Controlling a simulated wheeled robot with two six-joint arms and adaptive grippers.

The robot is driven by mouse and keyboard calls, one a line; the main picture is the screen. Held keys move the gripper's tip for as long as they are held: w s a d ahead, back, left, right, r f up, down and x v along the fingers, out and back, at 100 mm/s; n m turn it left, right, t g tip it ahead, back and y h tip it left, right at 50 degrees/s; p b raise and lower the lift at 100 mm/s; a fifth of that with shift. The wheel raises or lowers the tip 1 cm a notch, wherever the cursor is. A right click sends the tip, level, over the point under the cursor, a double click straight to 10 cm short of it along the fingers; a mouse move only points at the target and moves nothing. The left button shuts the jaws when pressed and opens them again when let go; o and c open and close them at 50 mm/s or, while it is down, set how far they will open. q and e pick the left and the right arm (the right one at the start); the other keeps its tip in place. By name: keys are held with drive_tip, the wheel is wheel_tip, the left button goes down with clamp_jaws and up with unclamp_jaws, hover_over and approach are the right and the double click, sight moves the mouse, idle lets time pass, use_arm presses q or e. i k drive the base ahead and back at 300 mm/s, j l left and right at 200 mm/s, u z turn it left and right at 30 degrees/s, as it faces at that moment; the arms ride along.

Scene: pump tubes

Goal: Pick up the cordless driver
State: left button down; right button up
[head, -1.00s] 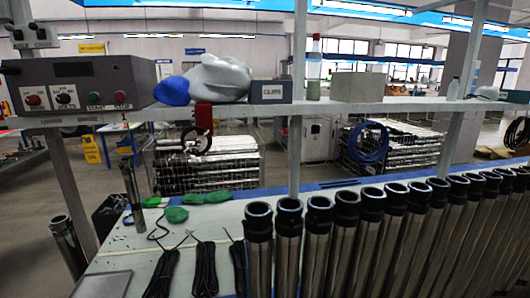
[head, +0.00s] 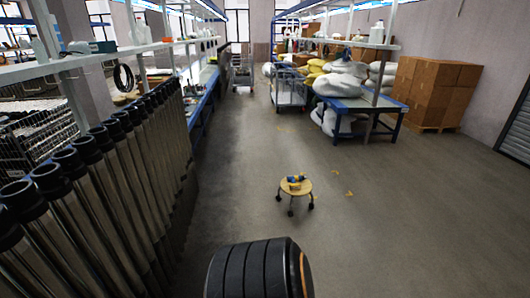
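A small yellow and blue object (head: 295,180) lies on top of a low round wooden stool (head: 305,188) with dark legs, out on the open floor in the middle of the head view. It looks like the cordless driver, but it is too small to make out its shape. Neither of my grippers is in view.
A row of tall metal pump tubes (head: 130,170) leans along the left side. Open grey floor (head: 400,220) surrounds the stool. Behind it are a wheeled cart (head: 291,90), a blue-edged table (head: 378,104) with white sacks (head: 342,80), and stacked cardboard boxes (head: 430,92).

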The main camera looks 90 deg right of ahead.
sight(294, 187)
drive_tip(key=z, duration=3.1)
